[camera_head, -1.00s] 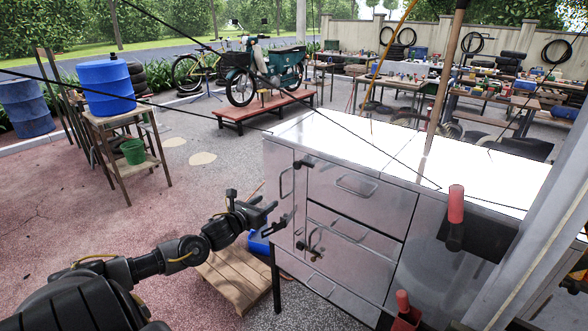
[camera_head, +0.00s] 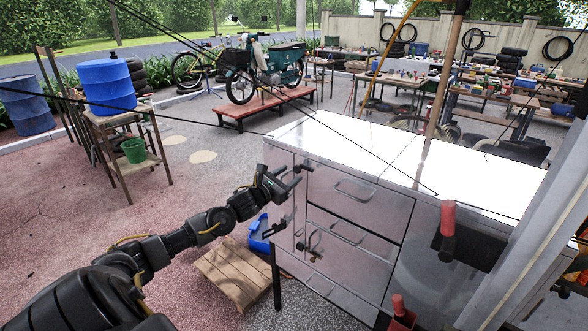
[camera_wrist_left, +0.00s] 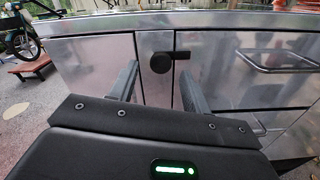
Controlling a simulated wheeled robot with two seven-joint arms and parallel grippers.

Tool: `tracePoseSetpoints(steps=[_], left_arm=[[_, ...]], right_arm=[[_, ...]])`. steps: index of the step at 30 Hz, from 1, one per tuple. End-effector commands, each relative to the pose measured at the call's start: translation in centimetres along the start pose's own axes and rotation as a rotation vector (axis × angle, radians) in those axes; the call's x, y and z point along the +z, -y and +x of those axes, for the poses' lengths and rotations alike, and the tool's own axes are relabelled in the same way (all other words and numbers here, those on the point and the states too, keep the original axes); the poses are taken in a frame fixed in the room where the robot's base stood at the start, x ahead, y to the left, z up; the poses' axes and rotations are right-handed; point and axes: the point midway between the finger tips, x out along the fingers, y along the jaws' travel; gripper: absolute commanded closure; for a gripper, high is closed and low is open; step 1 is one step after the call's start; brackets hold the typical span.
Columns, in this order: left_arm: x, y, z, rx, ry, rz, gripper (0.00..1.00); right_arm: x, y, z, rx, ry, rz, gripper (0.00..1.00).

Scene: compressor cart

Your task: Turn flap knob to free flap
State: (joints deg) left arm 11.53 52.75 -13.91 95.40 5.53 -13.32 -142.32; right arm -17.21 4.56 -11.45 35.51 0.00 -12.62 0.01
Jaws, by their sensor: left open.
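The metal cart (camera_head: 360,215) has a narrow panel at its left end and drawers beside it. A round black flap knob (camera_wrist_left: 160,63) with a short black bar to its right sits near the panel's top edge, at the seam with the drawers, in the left wrist view. In the head view the knob is partly hidden by my gripper. My left gripper (camera_head: 286,179) is open and empty in front of the panel's upper part. In the left wrist view its fingers (camera_wrist_left: 158,84) stand apart, with the knob beyond and between them, seemingly not touching. My right gripper is not in view.
A lower black latch (camera_head: 311,246) and bar handles (camera_head: 355,188) stick out from the cart front. A wooden pallet (camera_head: 235,272) and a blue bin (camera_head: 259,235) lie on the floor below. The cart top is clear.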

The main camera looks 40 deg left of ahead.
Motion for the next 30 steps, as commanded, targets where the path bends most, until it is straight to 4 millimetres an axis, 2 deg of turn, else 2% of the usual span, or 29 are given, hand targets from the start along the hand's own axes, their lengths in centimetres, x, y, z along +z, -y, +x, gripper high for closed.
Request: tracePoseSetpoints(steps=[3,7,18,28,30], left_arm=[[0.2,-0.1,1.7,0.003,0.001,-0.003,0.52],[0.1,0.0,2.7,0.001,0.000,-0.001,0.52],[0.0,0.0,3.1,0.000,-0.001,0.000,0.53],[0.0,0.0,3.1,0.000,-0.001,0.000,0.96],[0.0,0.0,3.1,0.000,-0.001,-0.001,0.96]], right_arm=[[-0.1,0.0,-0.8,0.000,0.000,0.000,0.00],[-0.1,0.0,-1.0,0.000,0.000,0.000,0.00],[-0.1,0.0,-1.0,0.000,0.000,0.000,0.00],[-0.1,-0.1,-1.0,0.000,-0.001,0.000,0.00],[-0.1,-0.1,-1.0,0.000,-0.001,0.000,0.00]])
